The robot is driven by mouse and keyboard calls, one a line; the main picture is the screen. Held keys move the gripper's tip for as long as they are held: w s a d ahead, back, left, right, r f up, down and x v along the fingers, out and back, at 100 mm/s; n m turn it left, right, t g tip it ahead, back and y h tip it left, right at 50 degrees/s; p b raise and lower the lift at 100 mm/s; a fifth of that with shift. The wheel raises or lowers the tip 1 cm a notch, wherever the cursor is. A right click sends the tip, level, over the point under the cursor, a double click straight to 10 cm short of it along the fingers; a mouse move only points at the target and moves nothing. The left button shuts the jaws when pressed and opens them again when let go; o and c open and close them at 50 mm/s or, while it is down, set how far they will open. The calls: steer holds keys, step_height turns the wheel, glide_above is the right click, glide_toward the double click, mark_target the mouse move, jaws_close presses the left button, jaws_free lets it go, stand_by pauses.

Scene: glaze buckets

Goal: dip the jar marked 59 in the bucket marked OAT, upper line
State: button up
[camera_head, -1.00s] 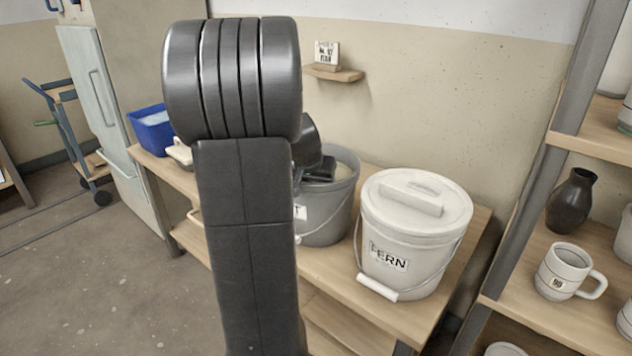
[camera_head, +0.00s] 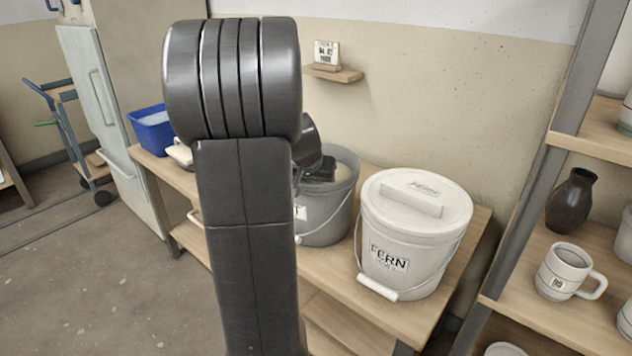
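A grey open bucket (camera_head: 328,226) stands on the bench, partly hidden behind my arm. Only the end of its label shows, a letter like T, so I cannot read the whole word. Pale glaze shows inside near its rim. My gripper (camera_head: 320,172) is over or in the mouth of this bucket, mostly hidden by my arm and the rim. I cannot see its fingertips or whether it holds a jar. No jar marked 59 can be made out.
A lidded white bucket marked FERN (camera_head: 414,235) stands close to the right on the bench (camera_head: 345,285). A blue tub (camera_head: 152,130) is at the left end. A shelf rack (camera_head: 525,290) with a mug (camera_head: 565,271) and dark vase (camera_head: 572,201) stands at right.

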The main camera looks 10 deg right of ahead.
step_height(320, 180, up, 10)
steer(key=p, duration=0.7)
steer(key=shift+f, duration=0.25)
stand_by(1.7)
step_height(320, 180, up, 8)
steer(key=p, duration=0.5)
steer(key=shift+f, duration=0.2)
steer(key=shift+s, duration=0.1)
